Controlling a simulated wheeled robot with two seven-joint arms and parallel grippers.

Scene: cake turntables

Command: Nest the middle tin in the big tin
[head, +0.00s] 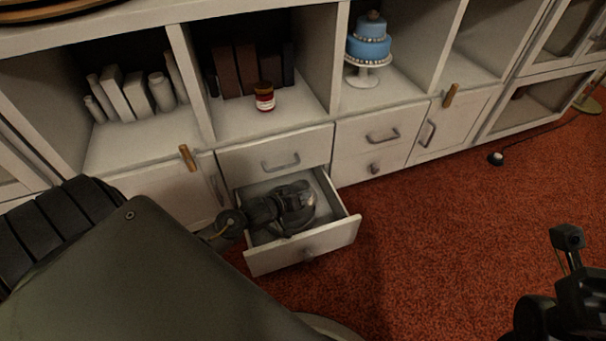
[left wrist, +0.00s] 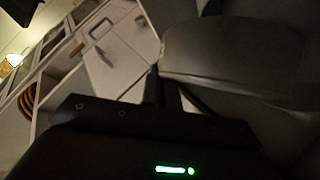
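I cannot make out a big tin or a middle tin for certain in either view. My left gripper (head: 296,207) is over the open lower drawer (head: 345,232), reaching into its space, in the head view. Its fingers are dark against the grey shapes there, and I cannot tell whether it holds anything. In the left wrist view the fingers of my left gripper (left wrist: 168,92) point up, close to a large dark grey rounded shape that I cannot identify.
A white shelf unit (head: 385,126) spans the back. It holds a blue tiered cake (head: 369,44) on a white stand (head: 367,76), a red jar (head: 265,98), white vases (head: 136,94) and brown books (head: 236,70). Red carpet (head: 440,220) is open to the right. A dark cable lies there.

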